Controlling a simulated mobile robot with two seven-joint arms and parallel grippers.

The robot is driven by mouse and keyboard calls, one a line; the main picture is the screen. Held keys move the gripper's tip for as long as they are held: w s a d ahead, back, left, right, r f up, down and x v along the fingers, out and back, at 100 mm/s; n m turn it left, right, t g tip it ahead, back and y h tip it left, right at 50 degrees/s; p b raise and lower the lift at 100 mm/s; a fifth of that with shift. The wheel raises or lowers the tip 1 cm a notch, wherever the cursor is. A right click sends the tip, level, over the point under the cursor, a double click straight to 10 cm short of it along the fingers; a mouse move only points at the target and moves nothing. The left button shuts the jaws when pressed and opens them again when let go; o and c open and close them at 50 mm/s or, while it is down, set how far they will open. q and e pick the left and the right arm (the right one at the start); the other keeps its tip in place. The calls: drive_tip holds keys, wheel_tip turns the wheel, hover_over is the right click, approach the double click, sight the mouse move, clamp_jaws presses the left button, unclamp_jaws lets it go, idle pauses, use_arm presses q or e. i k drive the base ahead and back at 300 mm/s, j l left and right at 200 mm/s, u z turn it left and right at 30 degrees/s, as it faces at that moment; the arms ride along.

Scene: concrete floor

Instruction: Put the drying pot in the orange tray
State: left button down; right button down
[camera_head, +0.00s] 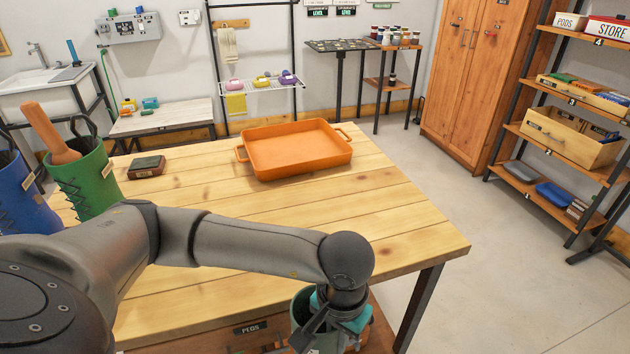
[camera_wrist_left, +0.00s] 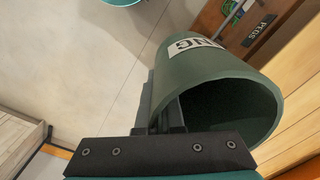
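The drying pot (camera_wrist_left: 215,85) is a dark green cylinder with a white label ending in "NG" in the left wrist view. Its open mouth faces the wrist camera. My left gripper (camera_wrist_left: 165,112) is shut on the pot's wall at the rim. In the head view the left gripper (camera_head: 328,322) points down past the table's front edge, and the pot (camera_head: 301,308) is partly hidden behind it. The orange tray (camera_head: 297,150) lies empty at the far side of the wooden table, well apart from the pot. My right gripper is not in view.
The wooden table (camera_head: 380,218) is bare between its front edge and the tray. A green holder (camera_head: 88,180) and a blue holder (camera_head: 22,195) with tools stand at the left. A small dark block (camera_head: 147,166) lies left of the tray. A drawer labelled PEGS (camera_wrist_left: 245,35) is beside the pot.

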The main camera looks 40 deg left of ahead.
sight(302, 150)
drive_tip(key=i+l+z, duration=0.55)
drive_tip(key=i+z, duration=0.35)
drive_tip(key=i+l+u, duration=0.1)
drive_tip(key=i, duration=0.5)
drive_tip(key=i+l+u, duration=0.1)
drive_tip(key=i, duration=0.45)
drive_tip(key=i+u, duration=0.25)
drive_tip(key=u, duration=0.2)
drive_tip(key=i+u, duration=0.3)
drive_tip(key=u, duration=0.15)
drive_tip(key=i+l+u, duration=0.1)
drive_tip(key=i+u, duration=0.15)
drive_tip(key=u, duration=0.2)
drive_tip(key=i+u, duration=0.2)
drive_tip(key=u, duration=0.25)
drive_tip(key=i+u, duration=0.2)
drive_tip(key=u, duration=0.2)
drive_tip(key=i+l+u, duration=0.1)
drive_tip(key=u, duration=0.35)
drive_tip(key=i+l+u, duration=0.2)
drive_tip(key=u, duration=0.25)
drive_tip(key=i+l+u, duration=0.6)
drive_tip(key=u, duration=0.25)
drive_tip(key=l, duration=0.1)
